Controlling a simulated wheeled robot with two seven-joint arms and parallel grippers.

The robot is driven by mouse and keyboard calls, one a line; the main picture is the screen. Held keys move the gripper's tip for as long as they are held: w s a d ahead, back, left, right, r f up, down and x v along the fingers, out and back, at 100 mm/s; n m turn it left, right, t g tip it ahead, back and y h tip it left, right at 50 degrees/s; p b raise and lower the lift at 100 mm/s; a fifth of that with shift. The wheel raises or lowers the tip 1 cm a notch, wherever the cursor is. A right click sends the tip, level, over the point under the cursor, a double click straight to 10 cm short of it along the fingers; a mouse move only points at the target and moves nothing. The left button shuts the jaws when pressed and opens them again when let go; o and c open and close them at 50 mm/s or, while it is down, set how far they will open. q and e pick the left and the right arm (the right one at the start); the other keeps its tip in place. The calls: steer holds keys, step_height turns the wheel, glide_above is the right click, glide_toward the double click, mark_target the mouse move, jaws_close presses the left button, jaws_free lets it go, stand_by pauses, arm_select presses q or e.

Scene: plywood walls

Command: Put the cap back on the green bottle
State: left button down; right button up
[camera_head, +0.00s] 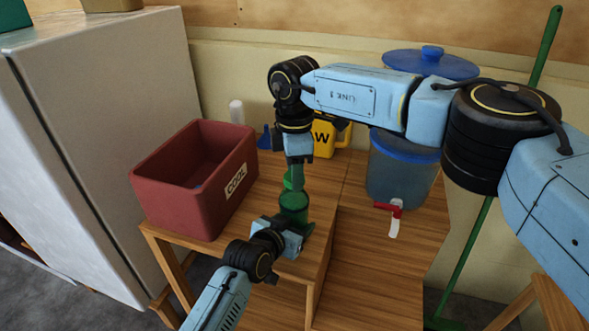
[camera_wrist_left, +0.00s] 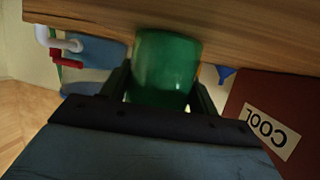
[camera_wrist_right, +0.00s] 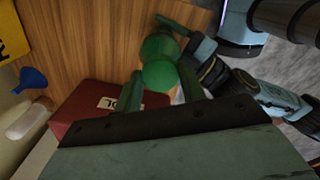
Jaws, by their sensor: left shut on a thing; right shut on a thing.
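The green bottle (camera_head: 293,205) stands upright near the front edge of the wooden table. My left gripper (camera_head: 287,231) is shut around its lower body, which fills the space between the fingers in the left wrist view (camera_wrist_left: 166,68). My right gripper (camera_head: 296,180) points down from above and is shut on the green cap (camera_wrist_right: 160,75), directly over the bottle top. The cap and bottle overlap in the right wrist view, and I cannot tell whether they touch or are seated. The fingers partly hide the cap in the head view.
A dark red crate (camera_head: 172,205) labelled COOL stands left of the bottle. A blue funnel (camera_head: 264,140), a white cylinder (camera_head: 237,111) and a yellow container (camera_head: 324,142) are behind. A blue-lidded dispenser (camera_head: 397,175) with a red tap stands right. The tabletop front right is clear.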

steer(key=m, duration=0.7)
steer(key=o, duration=0.9)
steer(key=shift+o, duration=0.2)
steer(key=shift+r, duration=0.15)
steer(key=shift+r, duration=2.15)
steer(key=shift+c, duration=0.2)
